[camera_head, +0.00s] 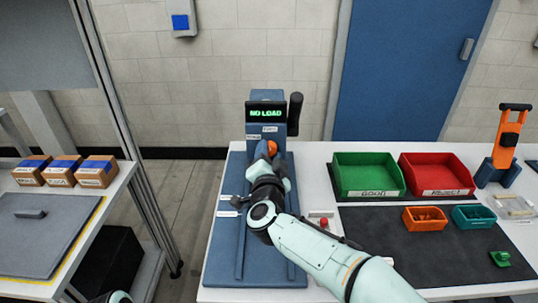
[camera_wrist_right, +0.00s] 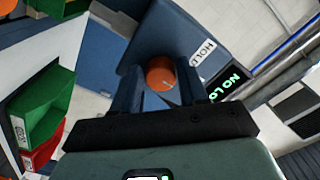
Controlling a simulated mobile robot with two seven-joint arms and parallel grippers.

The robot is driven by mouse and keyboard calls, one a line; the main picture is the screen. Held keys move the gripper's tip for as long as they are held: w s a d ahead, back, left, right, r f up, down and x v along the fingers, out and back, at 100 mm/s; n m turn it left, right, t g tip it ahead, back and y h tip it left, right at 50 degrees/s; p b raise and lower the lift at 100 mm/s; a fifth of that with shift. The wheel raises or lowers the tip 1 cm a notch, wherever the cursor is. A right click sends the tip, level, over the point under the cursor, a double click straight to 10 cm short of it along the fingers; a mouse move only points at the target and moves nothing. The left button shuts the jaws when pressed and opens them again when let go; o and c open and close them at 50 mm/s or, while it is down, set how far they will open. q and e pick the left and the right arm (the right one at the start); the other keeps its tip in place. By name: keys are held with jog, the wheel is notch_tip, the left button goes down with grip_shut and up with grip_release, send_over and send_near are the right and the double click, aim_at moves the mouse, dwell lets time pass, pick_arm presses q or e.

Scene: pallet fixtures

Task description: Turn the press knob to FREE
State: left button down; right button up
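The blue press (camera_head: 268,104) stands at the back of its blue base plate (camera_head: 222,262), with a display reading NO LOAD. Its orange knob (camera_head: 272,147) is on the front, partly hidden by my right gripper in the head view. The right wrist view shows the knob (camera_wrist_right: 161,73) between the two fingers of my right gripper (camera_wrist_right: 160,82). The fingers are open, with a small gap on each side of the knob. A label reading HOLD (camera_wrist_right: 203,53) is beside it. The knob's pointer direction cannot be made out. My left gripper is out of view.
A black lever (camera_head: 295,113) stands at the press's right side. A green bin (camera_head: 368,193) and a red bin (camera_head: 437,190) are to the right, with small orange and teal trays before them. A red button (camera_head: 323,222) is near my right forearm. Boxes sit on the left table.

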jog(key=shift+o, duration=0.8)
jog(key=s, duration=1.3)
jog(key=shift+s+b, duration=0.25)
jog(key=shift+b, duration=0.15)
